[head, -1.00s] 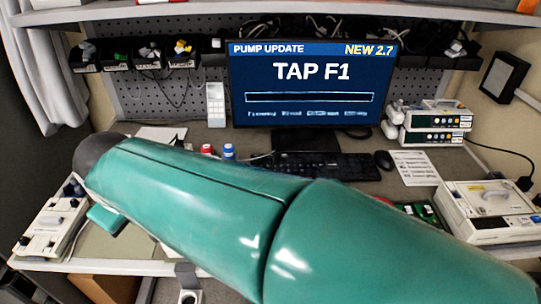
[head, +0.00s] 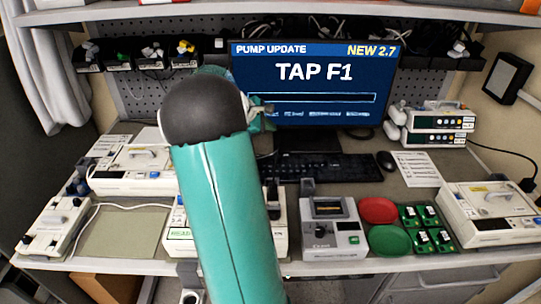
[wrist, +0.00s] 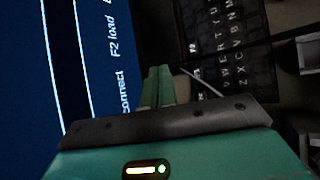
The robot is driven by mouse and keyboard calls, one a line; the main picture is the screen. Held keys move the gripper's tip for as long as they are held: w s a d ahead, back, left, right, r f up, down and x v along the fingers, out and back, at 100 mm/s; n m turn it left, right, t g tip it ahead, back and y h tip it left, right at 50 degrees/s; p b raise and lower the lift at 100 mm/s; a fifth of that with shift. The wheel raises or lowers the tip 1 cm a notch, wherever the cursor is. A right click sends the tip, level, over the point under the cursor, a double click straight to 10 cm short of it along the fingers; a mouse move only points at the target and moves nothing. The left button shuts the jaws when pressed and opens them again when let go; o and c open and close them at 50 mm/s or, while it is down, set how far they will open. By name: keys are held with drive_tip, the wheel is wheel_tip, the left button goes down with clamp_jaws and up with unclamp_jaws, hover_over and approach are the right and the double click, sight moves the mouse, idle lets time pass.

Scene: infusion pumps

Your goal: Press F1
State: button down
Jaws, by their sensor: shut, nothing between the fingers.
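The monitor (head: 315,85) stands at the back middle, its blue screen reading "PUMP UPDATE", "NEW 2.7" and "TAP F1" above an empty bar. The black keyboard (head: 325,168) lies in front of it, its left end hidden by my arm. Its lettered keys show in the wrist view (wrist: 225,45); I cannot pick out the F1 key. My gripper (head: 265,113) is in front of the screen's lower left corner. In the wrist view its teal fingers (wrist: 157,85) are shut and empty, between the screen and the keyboard. I see no contact with a key.
A mouse (head: 385,160) and a paper sheet (head: 417,168) lie right of the keyboard. White pump devices stand along the front and sides, one (head: 332,228) at front middle. Red (head: 379,210) and green (head: 389,240) round pieces lie beside green boards (head: 428,228). Stacked pumps (head: 437,125) stand right.

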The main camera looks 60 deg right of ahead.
sight(270, 156)
idle(0.3)
drive_tip(key=shift+f, duration=4.45)
drive_tip(key=shift+f, duration=0.4)
drive_tip(key=shift+f, duration=0.4)
drive_tip(key=shift+r, duration=0.85)
drive_tip(key=shift+r, duration=0.1)
drive_tip(key=shift+r, duration=2.4)
